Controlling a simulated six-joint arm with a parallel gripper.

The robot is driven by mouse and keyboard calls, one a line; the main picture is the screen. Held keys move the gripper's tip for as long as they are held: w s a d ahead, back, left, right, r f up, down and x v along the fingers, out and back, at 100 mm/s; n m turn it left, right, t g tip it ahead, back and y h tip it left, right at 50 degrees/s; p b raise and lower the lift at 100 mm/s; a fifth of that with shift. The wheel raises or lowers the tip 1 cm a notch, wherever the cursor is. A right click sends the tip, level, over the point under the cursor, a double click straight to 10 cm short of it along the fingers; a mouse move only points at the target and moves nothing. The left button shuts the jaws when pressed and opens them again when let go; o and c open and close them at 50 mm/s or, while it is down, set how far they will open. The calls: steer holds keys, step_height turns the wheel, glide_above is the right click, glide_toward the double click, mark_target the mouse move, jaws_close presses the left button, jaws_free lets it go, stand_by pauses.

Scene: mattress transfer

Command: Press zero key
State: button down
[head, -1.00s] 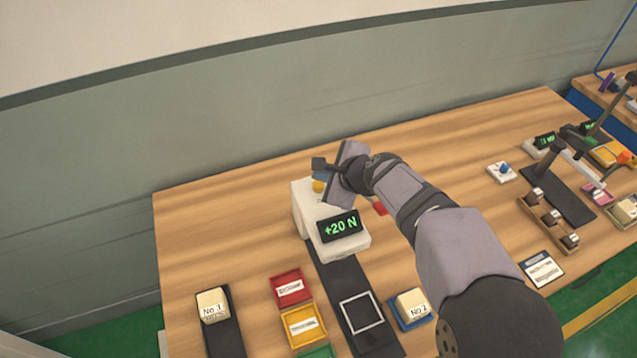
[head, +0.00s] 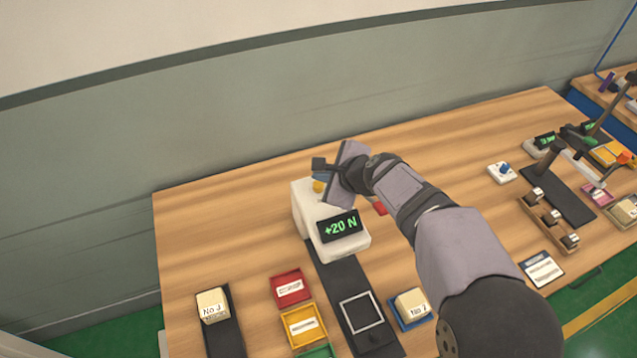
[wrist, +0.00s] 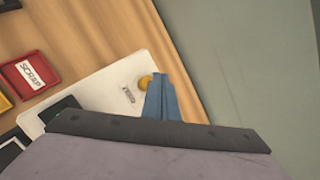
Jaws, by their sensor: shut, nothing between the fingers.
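A white device (head: 347,245) with a dark display reading +20 N stands on the table. A round yellow key (head: 319,187) sits on its top near the back. In the wrist view the yellow key (wrist: 145,82) is beside a small label (wrist: 128,94) too blurred to read surely. My gripper (head: 321,176) is right over the yellow key, its blue fingers closed together and empty. The closed fingers (wrist: 157,80) partly cover the key's right side. I cannot tell whether they touch it.
Red (head: 290,288) and yellow (head: 303,327) trays lie in front of the device. Block No 1 (head: 212,304) is on a dark strip at left; block No 2 (head: 412,303) is in a blue tray (head: 398,317). The table's back left is clear, with a wall behind.

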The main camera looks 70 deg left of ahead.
mark_target(322, 188)
steer(key=shift+f, duration=0.1)
steer(key=shift+f+b, duration=0.3)
steer(key=shift+f, duration=0.05)
steer(key=shift+f+b, duration=0.75)
steer(key=shift+f, duration=0.15)
stand_by(1.1)
steer(key=shift+r, duration=0.1)
steer(key=shift+r+p, duration=1.25)
step_height(322, 188, up, 5)
steer(key=p, duration=0.4)
steer(key=shift+p, duration=0.4)
stand_by(0.4)
